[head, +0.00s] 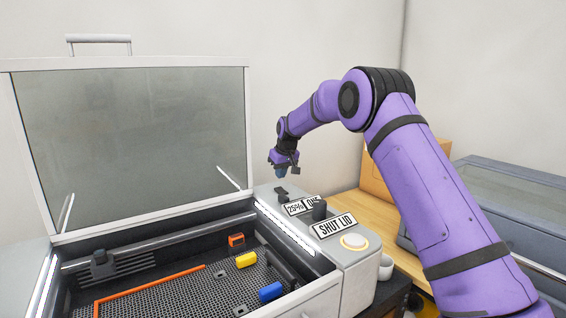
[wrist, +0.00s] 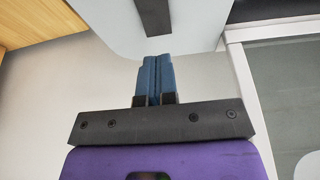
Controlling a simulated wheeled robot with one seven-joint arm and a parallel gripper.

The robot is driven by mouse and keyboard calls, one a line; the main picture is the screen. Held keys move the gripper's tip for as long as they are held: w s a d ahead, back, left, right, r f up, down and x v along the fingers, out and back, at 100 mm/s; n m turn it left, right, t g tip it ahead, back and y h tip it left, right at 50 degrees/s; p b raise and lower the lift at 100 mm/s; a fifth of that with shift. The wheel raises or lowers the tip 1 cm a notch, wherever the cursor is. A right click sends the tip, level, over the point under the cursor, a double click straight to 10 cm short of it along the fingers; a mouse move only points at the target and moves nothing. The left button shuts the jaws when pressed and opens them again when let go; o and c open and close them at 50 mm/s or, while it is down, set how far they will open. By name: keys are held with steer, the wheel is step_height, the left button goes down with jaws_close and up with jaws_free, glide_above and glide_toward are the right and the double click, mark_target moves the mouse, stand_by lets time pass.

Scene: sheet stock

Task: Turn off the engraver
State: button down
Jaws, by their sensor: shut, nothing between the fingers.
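The engraver stands at the left with its glass lid (head: 130,130) raised and its bed (head: 180,290) open. Its grey control panel (head: 335,270) runs along the right side. The panel has a dark switch-like part (head: 281,193) at the back, a small sign reading 25% (head: 295,208), a black knob (head: 319,210), a SHUT LID sign (head: 334,228) and a pale round button with a yellow ring (head: 354,241). My gripper (head: 281,174) is shut and empty, just above the back of the panel. In the wrist view its blue fingers (wrist: 155,62) point toward a dark strip (wrist: 153,17) on the pale panel.
On the bed lie a yellow block (head: 246,260), a blue block (head: 270,292), an orange piece (head: 236,240) and an orange angled strip (head: 150,283). Right of the panel are a wooden table (head: 372,210), a white cup (head: 386,268), a cardboard box (head: 377,180) and a grey-blue case (head: 515,205).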

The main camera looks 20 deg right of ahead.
mark_target(281, 191)
steer(key=shift+s+d+x, duration=0.1)
steer(key=shift+s+x, duration=0.1)
steer(key=shift+x, duration=0.8)
steer(key=shift+s+d+x, duration=0.1)
steer(key=shift+s+x, duration=0.05)
steer(key=shift+x, duration=0.85)
steer(key=shift+f, duration=0.1)
steer(key=shift+a, duration=0.1)
steer(key=shift+w+f, duration=0.15)
steer(key=shift+f, duration=0.5)
steer(key=shift+s, duration=0.4)
steer(key=shift+s+d, duration=0.2)
steer(key=shift+s, duration=0.25)
